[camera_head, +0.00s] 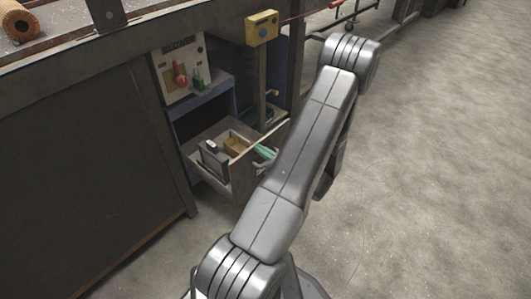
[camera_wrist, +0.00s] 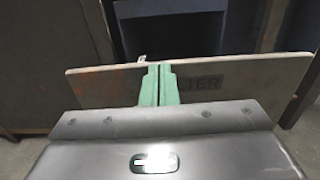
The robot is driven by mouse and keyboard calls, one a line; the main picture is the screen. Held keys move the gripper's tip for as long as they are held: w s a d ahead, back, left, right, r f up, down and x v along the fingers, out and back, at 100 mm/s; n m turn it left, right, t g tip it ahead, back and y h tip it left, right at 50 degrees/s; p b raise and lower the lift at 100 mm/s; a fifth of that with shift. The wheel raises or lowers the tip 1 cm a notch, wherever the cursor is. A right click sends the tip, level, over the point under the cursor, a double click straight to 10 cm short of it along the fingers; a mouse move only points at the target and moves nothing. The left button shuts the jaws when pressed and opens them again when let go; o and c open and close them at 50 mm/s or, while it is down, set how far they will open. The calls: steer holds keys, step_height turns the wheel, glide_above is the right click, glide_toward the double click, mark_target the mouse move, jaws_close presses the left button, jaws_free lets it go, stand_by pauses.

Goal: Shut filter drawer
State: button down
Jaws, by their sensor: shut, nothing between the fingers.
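The filter drawer (camera_head: 243,173) stands pulled out low in the bench frame in the head view, with several items inside it. Its pale front panel (camera_wrist: 265,82) spans the wrist view, and part of the word FILTER can be read on it. My gripper (camera_wrist: 159,68) has green fingers pressed together with nothing between them. They point at the panel near its middle and cover part of the lettering. In the head view the green fingers (camera_head: 265,153) are at the outer side of the drawer front, partly hidden by my arm. I cannot tell whether they touch it.
A white panel (camera_head: 168,75) with red and green parts stands above the drawer. A yellow box (camera_head: 262,27) sits on a post to the right. A dark cabinet side (camera_head: 100,170) is at the left. Open concrete floor (camera_head: 440,170) lies at the right.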

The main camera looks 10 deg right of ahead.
steer(key=b+x, duration=0.2)
steer(key=x, duration=2.4)
steer(key=shift+s, duration=0.1)
